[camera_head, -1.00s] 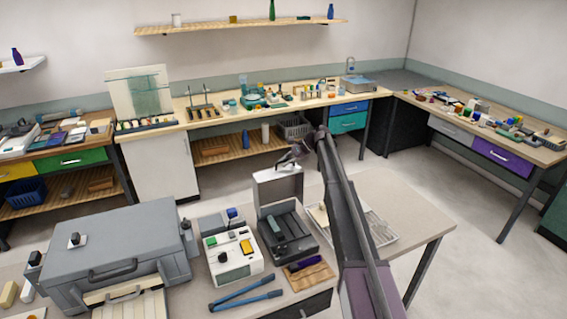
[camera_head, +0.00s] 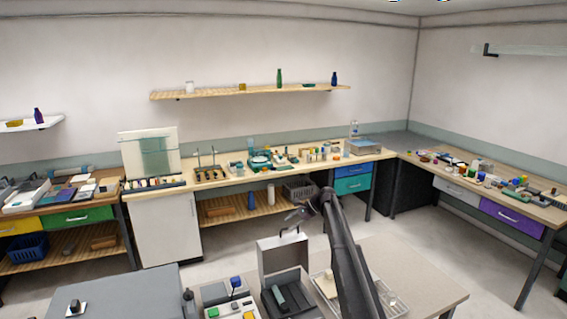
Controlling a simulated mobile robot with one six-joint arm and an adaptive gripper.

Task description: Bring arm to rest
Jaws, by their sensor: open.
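My arm (camera_head: 345,245) rises from the lower right of the head view, bends at its top and holds my gripper out to the left. My gripper (camera_head: 293,217) is small and dark in this view, open, with nothing visible between its fingers. It appears above the raised lid (camera_head: 270,257) of a grey case on the near table. A thin dark rod-like piece (camera_head: 279,294) lies in the case. The lower part of the case is cut off by the picture's bottom edge.
The near table (camera_head: 418,273) also bears a large grey box (camera_head: 130,293), a white device with coloured buttons (camera_head: 232,306) and a wire tray (camera_head: 390,303). A long bench (camera_head: 225,184) with lab items stands behind, and a side bench (camera_head: 535,209) is at right. Open floor lies between.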

